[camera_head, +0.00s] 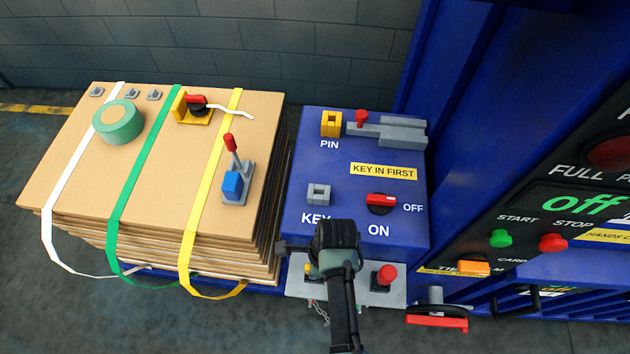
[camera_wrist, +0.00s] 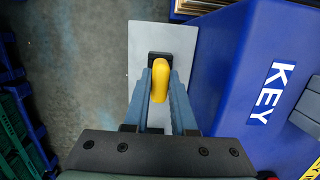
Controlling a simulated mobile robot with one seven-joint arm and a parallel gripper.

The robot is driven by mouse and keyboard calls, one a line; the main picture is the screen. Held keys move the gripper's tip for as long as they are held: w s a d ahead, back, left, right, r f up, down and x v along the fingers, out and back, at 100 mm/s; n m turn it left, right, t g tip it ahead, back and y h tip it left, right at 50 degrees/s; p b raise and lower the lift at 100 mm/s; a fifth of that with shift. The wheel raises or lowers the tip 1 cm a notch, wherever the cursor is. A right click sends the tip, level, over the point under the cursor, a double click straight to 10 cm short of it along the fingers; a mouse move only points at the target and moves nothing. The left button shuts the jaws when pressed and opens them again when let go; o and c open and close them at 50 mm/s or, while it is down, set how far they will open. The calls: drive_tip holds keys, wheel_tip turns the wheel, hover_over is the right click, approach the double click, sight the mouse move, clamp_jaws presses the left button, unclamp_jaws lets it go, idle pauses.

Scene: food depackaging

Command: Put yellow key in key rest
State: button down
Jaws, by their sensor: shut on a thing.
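The yellow key (camera_wrist: 160,80) is between the fingers of my gripper (camera_wrist: 160,98) in the wrist view, and the gripper is shut on it. A black holder (camera_wrist: 153,56) on a grey plate (camera_wrist: 145,35) lies directly under or around the key's far end; I cannot tell whether the key is seated in it. In the head view my gripper (camera_head: 312,268) is at the front of the blue box, over the left part of the grey plate (camera_head: 360,297). It hides most of the key. A red key or knob (camera_head: 386,275) sits on a black base on the plate's right.
The blue box (camera_head: 360,230) carries a grey KEY socket (camera_head: 318,194), a yellow PIN block (camera_head: 331,123) and a red switch (camera_head: 381,200). Strapped cardboard (camera_head: 150,190) stands close on the left. A machine panel (camera_head: 530,215) is on the right. A chain (camera_head: 318,307) hangs below the plate.

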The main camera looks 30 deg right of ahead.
drive_tip(key=c, duration=0.7)
unclamp_jaws()
drive_tip(key=shift+o, duration=0.2)
wheel_tip(320, 180, up, 13)
drive_tip(key=s+d+b, duration=0.1)
drive_tip(key=shift+d+b, duration=0.3)
drive_tip(key=shift+b, duration=0.1)
drive_tip(key=shift+s+f, duration=0.1)
drive_tip(key=shift+f, duration=0.05)
